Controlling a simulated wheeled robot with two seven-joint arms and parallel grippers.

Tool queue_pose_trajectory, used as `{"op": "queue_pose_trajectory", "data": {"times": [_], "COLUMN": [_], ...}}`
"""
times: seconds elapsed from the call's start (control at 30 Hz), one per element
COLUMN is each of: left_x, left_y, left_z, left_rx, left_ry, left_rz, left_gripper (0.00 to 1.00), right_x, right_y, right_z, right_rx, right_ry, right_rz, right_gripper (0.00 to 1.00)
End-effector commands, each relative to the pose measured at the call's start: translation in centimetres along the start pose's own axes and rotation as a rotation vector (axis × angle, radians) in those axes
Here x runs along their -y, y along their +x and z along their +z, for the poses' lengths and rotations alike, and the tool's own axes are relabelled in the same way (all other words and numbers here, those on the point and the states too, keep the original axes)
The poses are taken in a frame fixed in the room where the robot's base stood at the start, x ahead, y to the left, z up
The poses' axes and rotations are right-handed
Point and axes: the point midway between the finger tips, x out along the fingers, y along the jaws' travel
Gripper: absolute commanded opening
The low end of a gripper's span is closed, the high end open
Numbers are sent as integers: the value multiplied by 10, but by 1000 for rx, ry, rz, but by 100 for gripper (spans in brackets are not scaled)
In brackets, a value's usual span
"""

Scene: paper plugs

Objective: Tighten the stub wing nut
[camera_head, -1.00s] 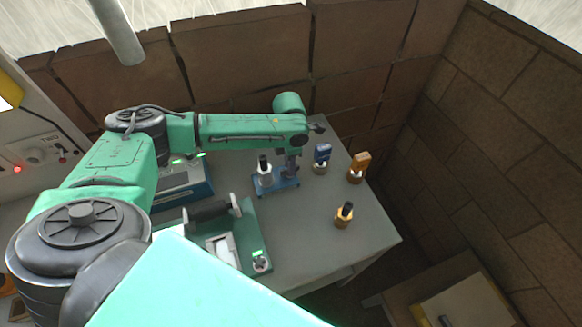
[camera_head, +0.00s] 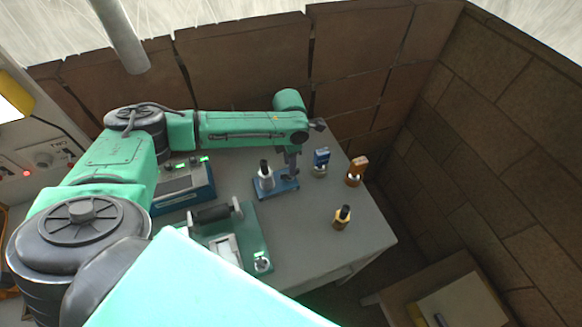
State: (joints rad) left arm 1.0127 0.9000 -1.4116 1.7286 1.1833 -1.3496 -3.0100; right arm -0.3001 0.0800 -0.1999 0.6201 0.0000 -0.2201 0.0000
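My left arm reaches in from the left. Its gripper (camera_head: 291,164) points down at the blue base (camera_head: 285,187) on the table. The fingertips are small and dark, so their opening and any contact cannot be made out. On the left part of that base stands a pale post with a black top (camera_head: 265,174), apart from the gripper. I cannot tell which part is the stub wing nut; it may be hidden by the wrist. My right gripper is out of view.
A blue-topped plug (camera_head: 321,160), an orange-topped plug (camera_head: 356,168) and a black-and-yellow plug (camera_head: 342,216) stand on the grey table (camera_head: 300,240). A blue console (camera_head: 187,186) and a green fixture with a roller (camera_head: 258,240) lie left. Brick walls close the back and right.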

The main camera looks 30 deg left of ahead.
Motion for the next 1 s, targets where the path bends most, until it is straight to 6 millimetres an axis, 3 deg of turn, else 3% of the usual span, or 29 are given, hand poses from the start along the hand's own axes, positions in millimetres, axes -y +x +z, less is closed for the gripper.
{"op": "queue_pose_trajectory", "data": {"times": [0.07, 0.53, 1.0], "left_x": [0, 0, 0], "left_y": [-10, -8, 18], "left_z": [0, 0, 0], "left_rx": [0, 1, 0], "left_ry": [0, 0, 0], "left_rz": [0, 0, 0], "left_gripper": [38, 38, 38], "right_x": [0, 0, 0], "right_y": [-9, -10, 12], "right_z": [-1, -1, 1], "right_rx": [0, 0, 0], "right_ry": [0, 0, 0], "right_rz": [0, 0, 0], "right_gripper": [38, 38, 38]}}
